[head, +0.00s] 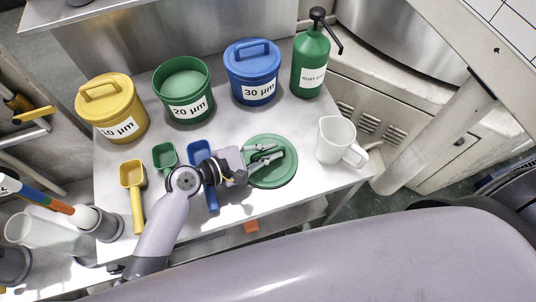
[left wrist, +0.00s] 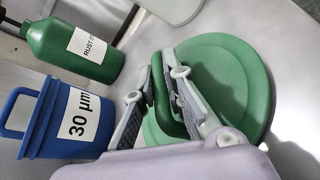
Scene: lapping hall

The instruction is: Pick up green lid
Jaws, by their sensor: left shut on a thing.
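The green lid (head: 272,180) is a round disc with a raised bar handle on the right part of the table, left of the white jug. My left gripper (head: 268,155) is over it, with its fingers on either side of the handle. In the left wrist view the left gripper (left wrist: 172,88) is shut on the handle of the lid (left wrist: 232,75). I cannot tell whether the lid rests on the table or is slightly above it. The open green 20 µm tub (head: 185,95) stands at the back, with no lid on it. My right gripper is not in view.
A lidded yellow tub (head: 115,110), a lidded blue 30 µm tub (head: 252,75) and a green rust bottle (head: 311,65) stand along the back. Yellow (head: 134,180), green (head: 164,156) and blue (head: 200,152) scoops lie in front. A white jug (head: 335,140) stands close right of the lid.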

